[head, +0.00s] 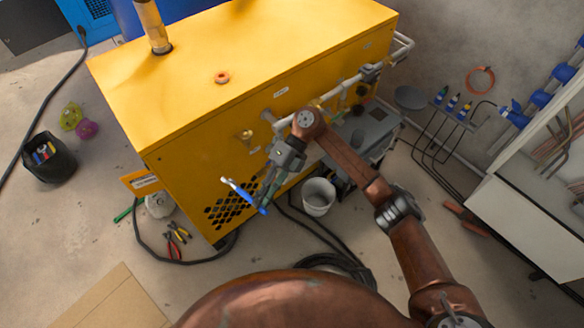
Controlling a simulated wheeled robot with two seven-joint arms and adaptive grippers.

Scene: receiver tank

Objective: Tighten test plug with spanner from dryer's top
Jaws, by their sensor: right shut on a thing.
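The yellow dryer (200,115) stands in the middle of the head view. My right gripper (267,188) is in front of its front face, shut on the spanner (244,196). The spanner has a blue handle and a pale end pointing up and left, apart from any fitting as far as I can see. A small brass fitting (245,135), perhaps the test plug, sits on the dryer's front face above the spanner. My left gripper is not in view.
A grey pipe (330,95) runs along the dryer's front. An orange ring (222,77) lies on its top. A white bucket (319,196), pliers (177,238) and dark hoses are on the floor. A black bin (48,158) stands left, a white-framed rack (530,190) right.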

